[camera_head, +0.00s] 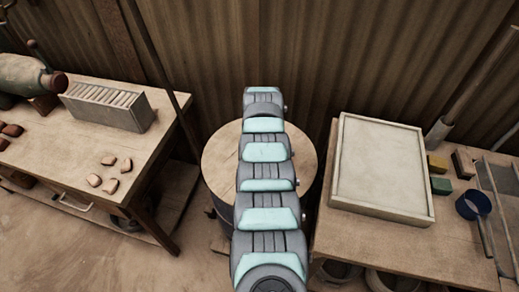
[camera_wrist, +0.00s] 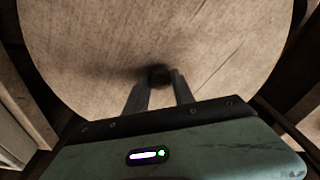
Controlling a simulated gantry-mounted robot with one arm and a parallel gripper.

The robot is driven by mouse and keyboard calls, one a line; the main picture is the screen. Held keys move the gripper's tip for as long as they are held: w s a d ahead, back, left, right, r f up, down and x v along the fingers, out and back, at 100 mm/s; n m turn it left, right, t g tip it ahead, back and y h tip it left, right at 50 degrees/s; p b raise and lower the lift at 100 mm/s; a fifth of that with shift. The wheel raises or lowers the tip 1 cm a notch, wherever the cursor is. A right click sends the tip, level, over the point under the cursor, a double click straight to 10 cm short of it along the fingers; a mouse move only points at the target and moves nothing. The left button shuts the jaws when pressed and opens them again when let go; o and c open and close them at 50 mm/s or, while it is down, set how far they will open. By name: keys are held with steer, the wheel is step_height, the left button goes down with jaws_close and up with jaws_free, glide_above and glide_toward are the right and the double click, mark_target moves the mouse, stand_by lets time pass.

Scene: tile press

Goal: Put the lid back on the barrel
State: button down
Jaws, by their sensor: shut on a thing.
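The round wooden lid (camera_head: 218,160) is over the dark barrel (camera_head: 224,211) in the head view, and my arm crosses in front of it. It looks roughly level and covers the barrel's top; I cannot tell whether it rests on the rim or hangs just above it. In the wrist view the lid (camera_wrist: 90,40) fills most of the picture, with a dark knob (camera_wrist: 158,73) at its middle. My gripper (camera_wrist: 160,84) is shut on this knob, one finger on each side. The head view hides the fingers behind my arm.
A wooden table (camera_head: 175,110) stands on the left with a slotted box (camera_head: 108,108) and several clay pieces. A table (camera_head: 345,245) on the right holds a shallow tray (camera_head: 382,168), small blocks and a blue ring-shaped item (camera_head: 472,205). A corrugated wall (camera_head: 340,60) stands close behind.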

stand_by(0.4)
steer(key=c, duration=1)
jaws_free()
steer(key=shift+o, duration=0.4)
steer(key=o, duration=0.4)
steer(key=shift+r, duration=0.1)
steer(key=shift+r+p, duration=3.35)
steer(key=shift+r, duration=0.05)
